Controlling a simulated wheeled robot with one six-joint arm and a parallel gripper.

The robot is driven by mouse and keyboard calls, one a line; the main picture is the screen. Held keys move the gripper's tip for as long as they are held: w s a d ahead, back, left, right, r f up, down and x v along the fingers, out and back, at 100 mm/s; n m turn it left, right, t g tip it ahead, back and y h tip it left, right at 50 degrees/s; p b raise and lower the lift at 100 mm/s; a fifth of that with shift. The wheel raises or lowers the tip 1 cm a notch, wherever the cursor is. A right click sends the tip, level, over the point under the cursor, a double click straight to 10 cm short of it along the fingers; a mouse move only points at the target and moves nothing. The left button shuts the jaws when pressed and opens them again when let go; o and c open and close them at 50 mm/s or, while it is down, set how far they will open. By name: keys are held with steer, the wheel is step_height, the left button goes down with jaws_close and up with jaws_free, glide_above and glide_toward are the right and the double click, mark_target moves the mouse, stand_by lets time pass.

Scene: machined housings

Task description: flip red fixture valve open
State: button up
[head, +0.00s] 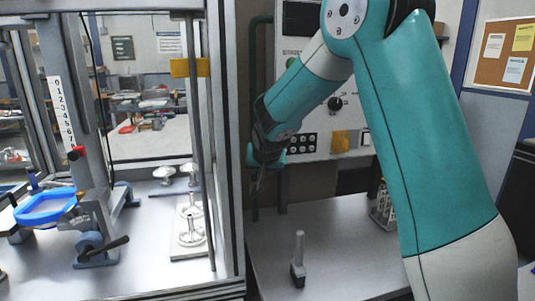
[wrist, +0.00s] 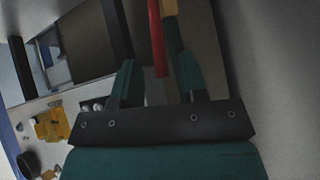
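In the wrist view, a narrow red bar (wrist: 158,40) hangs down from the top edge, and its lower end shows between my gripper's fingers. It looks like a valve lever, and I cannot tell whether a finger touches it. My gripper (wrist: 158,80) has its two teal fingers apart with a gap between them. In the head view, my gripper (head: 261,180) is small and partly dark, in front of the lower left of the control panel; the red bar cannot be made out there.
The enclosure's frame post (head: 225,150) stands just left of my gripper. The control panel (head: 318,100) is behind my arm. A grey upright part (head: 298,262) stands on the bench (head: 340,255) below. A yellow block (wrist: 50,124) shows at left in the wrist view.

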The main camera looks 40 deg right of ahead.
steer(key=b+v, duration=0.2)
steer(key=v, duration=1.2)
steer(key=shift+c, duration=0.2)
